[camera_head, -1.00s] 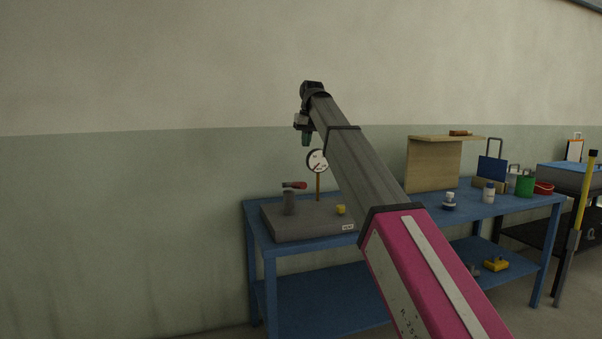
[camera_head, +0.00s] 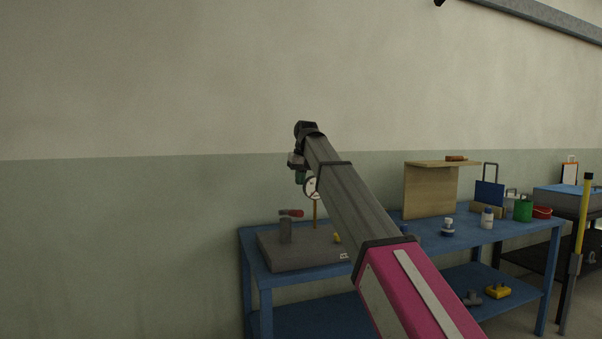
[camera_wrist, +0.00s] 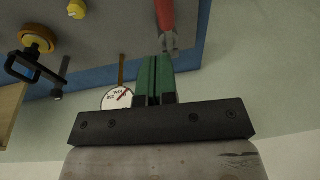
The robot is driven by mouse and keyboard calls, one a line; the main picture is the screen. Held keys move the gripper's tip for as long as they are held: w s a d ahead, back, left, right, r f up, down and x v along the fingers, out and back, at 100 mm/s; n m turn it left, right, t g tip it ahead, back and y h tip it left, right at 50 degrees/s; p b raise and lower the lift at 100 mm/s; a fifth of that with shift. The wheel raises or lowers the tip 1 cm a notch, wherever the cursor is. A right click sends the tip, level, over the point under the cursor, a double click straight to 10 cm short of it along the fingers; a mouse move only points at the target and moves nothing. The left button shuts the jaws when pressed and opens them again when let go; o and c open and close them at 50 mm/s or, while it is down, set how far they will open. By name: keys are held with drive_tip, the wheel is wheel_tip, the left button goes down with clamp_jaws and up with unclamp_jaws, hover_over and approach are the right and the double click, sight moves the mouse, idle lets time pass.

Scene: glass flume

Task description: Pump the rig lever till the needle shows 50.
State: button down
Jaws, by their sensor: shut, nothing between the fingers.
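The rig is a grey block (camera_head: 300,256) on the blue bench, with a short grey post (camera_head: 286,231). Its lever (camera_head: 296,213) has a red handle and lies about level at the post's top. In the wrist view the red handle (camera_wrist: 165,14) shows just beyond my fingertips. The round white gauge (camera_head: 310,189) stands on a thin brown stem; my arm partly covers it. Its dial (camera_wrist: 117,97) shows a red needle in the wrist view, but I cannot read the number. My gripper (camera_head: 300,179) has green fingers, shut and empty (camera_wrist: 154,62), pointing down above the lever, apart from it.
A yellow knob (camera_head: 337,238) sits on the rig block. To the right on the bench (camera_head: 400,240) stand a wooden panel (camera_head: 430,190), a white bottle (camera_head: 487,217) and a green container (camera_head: 523,211). The wall behind is bare, and the space left of the bench is clear.

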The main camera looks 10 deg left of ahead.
sight(296, 213)
drive_tip(key=f, duration=0.5)
drive_tip(key=a+f, duration=0.1)
drive_tip(key=f, duration=0.2)
drive_tip(key=shift+s, duration=0.3)
drive_tip(key=shift+s+d+f, duration=0.1)
drive_tip(key=shift+f, duration=0.05)
drive_tip(key=shift+s+d+f+t, duration=0.2)
drive_tip(key=shift+s+f+t, duration=0.1)
drive_tip(key=shift+f, duration=0.2)
wheel_tip(296, 213, down, 8)
drive_tip(key=s+t+y, duration=0.1)
drive_tip(key=t+y, duration=0.1)
drive_tip(key=t, duration=0.1)
drive_tip(key=shift+d+f, duration=0.2)
drive_tip(key=shift+d, duration=0.15)
drive_tip(key=shift+s+f, duration=0.1)
drive_tip(key=shift+s, duration=0.1)
